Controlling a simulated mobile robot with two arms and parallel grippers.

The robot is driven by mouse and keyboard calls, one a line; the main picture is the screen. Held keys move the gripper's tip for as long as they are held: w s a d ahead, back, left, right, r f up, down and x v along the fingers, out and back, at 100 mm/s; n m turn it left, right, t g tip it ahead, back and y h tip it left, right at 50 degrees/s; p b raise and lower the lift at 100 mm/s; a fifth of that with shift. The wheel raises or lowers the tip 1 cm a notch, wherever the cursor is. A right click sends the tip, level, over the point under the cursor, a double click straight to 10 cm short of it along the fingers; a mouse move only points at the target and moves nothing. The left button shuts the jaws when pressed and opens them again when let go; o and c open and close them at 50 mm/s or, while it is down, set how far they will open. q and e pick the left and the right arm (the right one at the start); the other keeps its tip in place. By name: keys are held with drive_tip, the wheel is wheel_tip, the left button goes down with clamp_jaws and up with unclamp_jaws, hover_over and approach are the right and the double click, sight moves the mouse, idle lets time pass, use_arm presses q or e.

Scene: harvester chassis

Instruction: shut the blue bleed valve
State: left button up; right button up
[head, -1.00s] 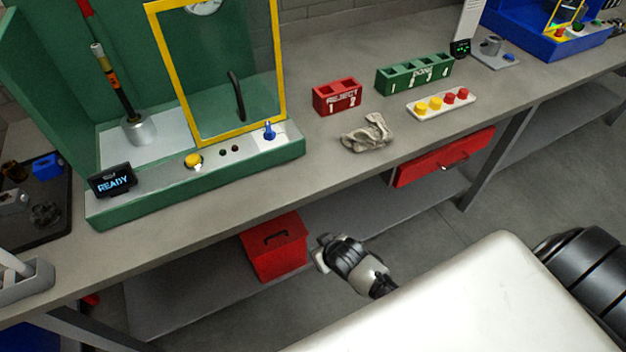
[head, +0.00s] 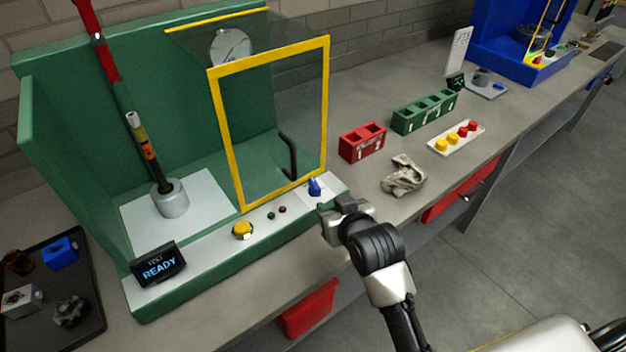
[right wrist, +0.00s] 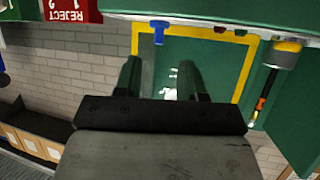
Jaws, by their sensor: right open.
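The blue bleed valve (head: 314,187) sits on the right end of the green station's front ledge, on a pale plate. It also shows in the right wrist view (right wrist: 159,29), beyond my fingers and near the top. My right gripper (head: 343,208) is just in front of the ledge, a little right of and nearer than the valve, apart from it. In the right wrist view its two fingers (right wrist: 160,78) are spread with nothing between them. My left gripper is in neither view.
A yellow-framed clear door (head: 241,140) stands behind the valve. The ledge also carries a yellow button (head: 242,230) and a READY display (head: 158,264). A crumpled grey rag (head: 403,175), a red REJECT bin (head: 362,143) and a green bin (head: 425,111) lie to the right.

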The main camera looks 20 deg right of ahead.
sight(315, 184)
drive_tip(key=x, duration=0.3)
drive_tip(key=r+p+x, duration=0.1)
drive_tip(key=x, duration=0.6)
drive_tip(key=shift+w+r, duration=0.15)
drive_tip(key=shift+w, duration=0.6)
clamp_jaws()
